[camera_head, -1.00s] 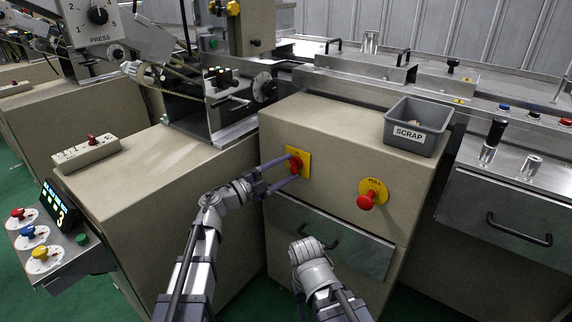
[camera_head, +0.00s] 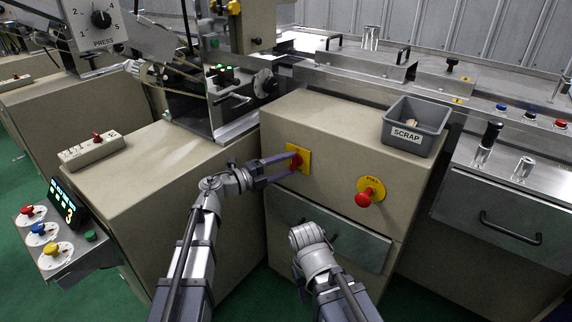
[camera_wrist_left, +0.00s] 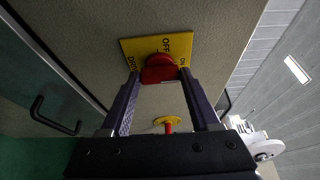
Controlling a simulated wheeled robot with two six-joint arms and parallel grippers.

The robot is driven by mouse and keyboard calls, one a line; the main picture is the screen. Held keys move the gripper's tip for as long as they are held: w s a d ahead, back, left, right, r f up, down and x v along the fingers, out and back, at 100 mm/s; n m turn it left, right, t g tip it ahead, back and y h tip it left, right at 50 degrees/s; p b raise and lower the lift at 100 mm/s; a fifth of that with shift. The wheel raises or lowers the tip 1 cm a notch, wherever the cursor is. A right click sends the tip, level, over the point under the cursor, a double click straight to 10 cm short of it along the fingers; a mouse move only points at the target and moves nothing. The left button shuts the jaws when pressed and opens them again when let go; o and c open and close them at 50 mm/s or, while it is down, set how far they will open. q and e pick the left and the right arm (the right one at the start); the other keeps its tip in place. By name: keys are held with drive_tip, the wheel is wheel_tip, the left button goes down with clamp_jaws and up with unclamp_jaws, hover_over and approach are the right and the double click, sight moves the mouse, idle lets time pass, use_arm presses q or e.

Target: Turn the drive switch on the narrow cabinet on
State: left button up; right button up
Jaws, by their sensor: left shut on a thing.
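The drive switch is a red knob (camera_head: 296,161) on a yellow plate (camera_head: 305,164) on the front of the narrow beige cabinet (camera_head: 335,130). In the left wrist view the plate (camera_wrist_left: 133,48) reads DRIVE and OFF, with other lettering partly covered by a finger. My left gripper (camera_head: 292,164) is at the plate, shut on the red knob (camera_wrist_left: 160,68). In the wrist view its fingertips (camera_wrist_left: 160,76) sit on either side of the knob. The knob's exact angle is hard to tell. My right arm shows low in front of the cabinet; its fingers are not visible.
A red PULL knob on a yellow disc (camera_head: 371,191) sits right of the switch. A drawer with a dark handle (camera_head: 330,233) is below. A grey SCRAP bin (camera_head: 416,125) stands on top. A control panel (camera_head: 62,235) with coloured knobs is at the left.

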use_arm(q)
drive_tip(key=o, duration=1.4)
drive_tip(key=shift+c, duration=0.2)
drive_tip(key=v, duration=0.7)
drive_tip(key=shift+s+a, duration=0.2)
drive_tip(key=shift+a, duration=0.15)
